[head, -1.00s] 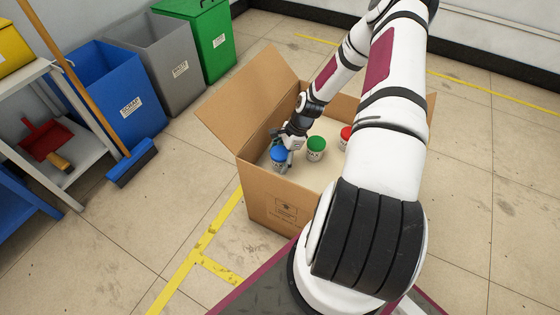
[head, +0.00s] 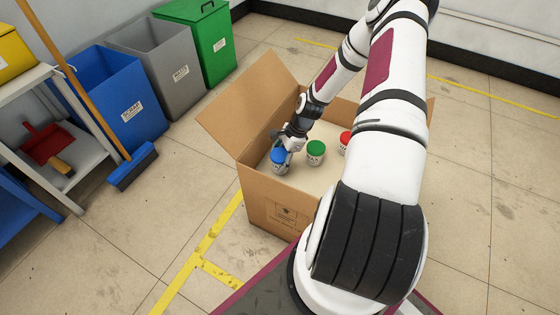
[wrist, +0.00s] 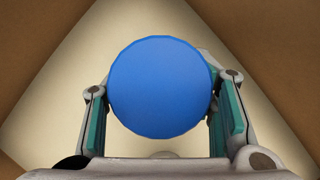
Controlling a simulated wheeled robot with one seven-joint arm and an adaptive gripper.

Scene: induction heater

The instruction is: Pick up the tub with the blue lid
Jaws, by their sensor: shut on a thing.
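The tub with the blue lid (head: 279,158) stands inside the open cardboard box, near its left side. In the wrist view its round blue lid (wrist: 161,87) fills the middle between the two fingers. My gripper (head: 287,148) is shut on this tub, with a teal-padded finger on each side. In the wrist view my gripper (wrist: 162,105) touches or nearly covers both sides of the tub; the tub body is hidden under the lid. I cannot tell whether the tub is clear of the box floor.
The cardboard box (head: 268,204) has raised walls and an open flap at left. A green-lidded tub (head: 316,152) stands just right of the blue one. A red-lidded tub (head: 345,139) is farther right, partly behind my arm. Bins and a broom stand at left.

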